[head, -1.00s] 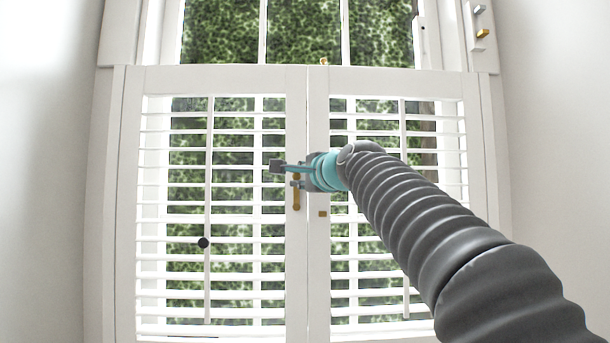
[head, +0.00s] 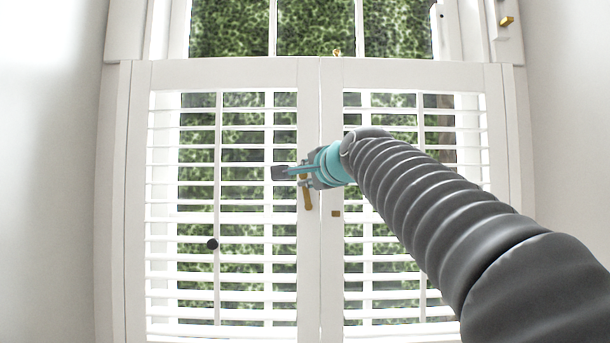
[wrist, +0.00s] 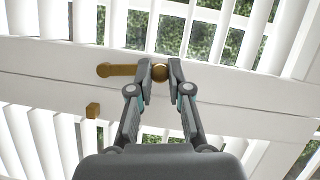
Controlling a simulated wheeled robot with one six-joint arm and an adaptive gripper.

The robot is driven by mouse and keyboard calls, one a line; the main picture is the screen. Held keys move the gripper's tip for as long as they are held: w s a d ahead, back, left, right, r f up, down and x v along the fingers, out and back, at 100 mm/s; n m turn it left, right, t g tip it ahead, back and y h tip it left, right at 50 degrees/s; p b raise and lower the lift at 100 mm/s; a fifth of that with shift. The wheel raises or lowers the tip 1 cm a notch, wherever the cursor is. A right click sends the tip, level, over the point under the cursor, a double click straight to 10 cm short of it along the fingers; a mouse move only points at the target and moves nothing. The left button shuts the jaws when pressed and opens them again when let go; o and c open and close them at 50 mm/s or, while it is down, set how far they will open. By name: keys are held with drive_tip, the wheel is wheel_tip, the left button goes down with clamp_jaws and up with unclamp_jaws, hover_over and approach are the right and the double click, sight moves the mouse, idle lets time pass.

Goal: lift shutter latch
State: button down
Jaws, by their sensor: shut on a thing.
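The brass latch (head: 308,198) is on the left shutter panel, beside the seam between the panels. It hangs nearly upright, its lower end tilted slightly right. In the wrist view the latch bar (wrist: 118,70) runs left from a round knob (wrist: 161,73). My gripper (head: 295,176) is at the latch's upper part, and in the wrist view its fingers (wrist: 160,75) are closed around the knob end. A small brass catch (head: 336,213) sits on the right panel, apart from the latch; it also shows in the wrist view (wrist: 93,110). My gripper hides part of the latch top.
White louvred shutter panels (head: 136,200) stand closed in the window, with tilt rods and a dark round knob (head: 212,244) on the left one. Brass hardware (head: 507,21) is on the frame at upper right. White walls flank the window.

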drive_tip(key=c, duration=1.1)
unclamp_jaws()
drive_tip(key=shift+a, duration=0.1)
drive_tip(key=shift+s, duration=0.15)
drive_tip(key=v, duration=1.1)
drive_tip(key=shift+s+d+r, duration=0.1)
drive_tip(key=shift+s+d, duration=0.1)
drive_tip(key=shift+s, duration=0.15)
